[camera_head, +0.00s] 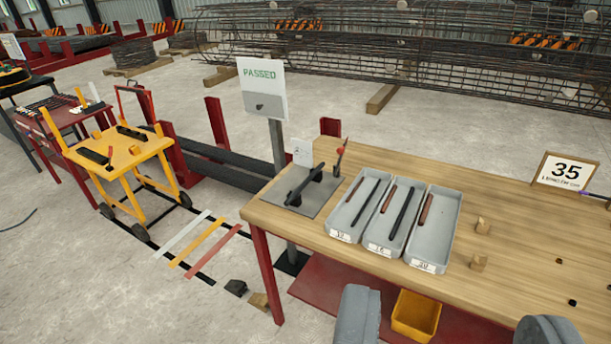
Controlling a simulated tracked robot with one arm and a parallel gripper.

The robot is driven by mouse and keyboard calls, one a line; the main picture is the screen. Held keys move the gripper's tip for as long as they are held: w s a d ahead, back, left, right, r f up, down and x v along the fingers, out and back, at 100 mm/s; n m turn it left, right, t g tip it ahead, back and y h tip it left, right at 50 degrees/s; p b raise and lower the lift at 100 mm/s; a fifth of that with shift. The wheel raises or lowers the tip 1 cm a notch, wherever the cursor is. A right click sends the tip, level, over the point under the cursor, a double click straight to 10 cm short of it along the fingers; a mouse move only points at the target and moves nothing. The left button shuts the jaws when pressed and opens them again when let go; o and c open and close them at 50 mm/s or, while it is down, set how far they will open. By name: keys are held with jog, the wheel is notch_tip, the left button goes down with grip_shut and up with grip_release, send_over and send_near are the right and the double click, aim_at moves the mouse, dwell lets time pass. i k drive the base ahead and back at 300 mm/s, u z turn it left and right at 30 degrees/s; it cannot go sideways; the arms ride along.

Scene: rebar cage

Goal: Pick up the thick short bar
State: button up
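My gripper (452,308) shows as two grey rounded fingers at the bottom edge, wide apart with nothing between them. They are in front of the wooden table. Three grey trays stand side by side on the table, beyond the fingers. The right tray (433,237), its label apparently 20, holds one short reddish-brown bar (426,209), the thickest-looking short bar. The middle tray (386,240) holds a thin short reddish bar (389,198) and a longer dark bar (403,213). The left tray (342,230) holds a short reddish bar (354,190) and a longer dark bar (367,202).
A dark bar (305,187) rests on supports on a grey plate left of the trays. A "PASSED" sign (262,88) rises behind the table. A yellow bin (416,315) sits below. A yellow cart (125,150) stands left.

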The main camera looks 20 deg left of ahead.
aim_at(298, 190)
jog(key=u, duration=0.2)
jog(key=i, duration=2.2)
jog(key=z, duration=0.55)
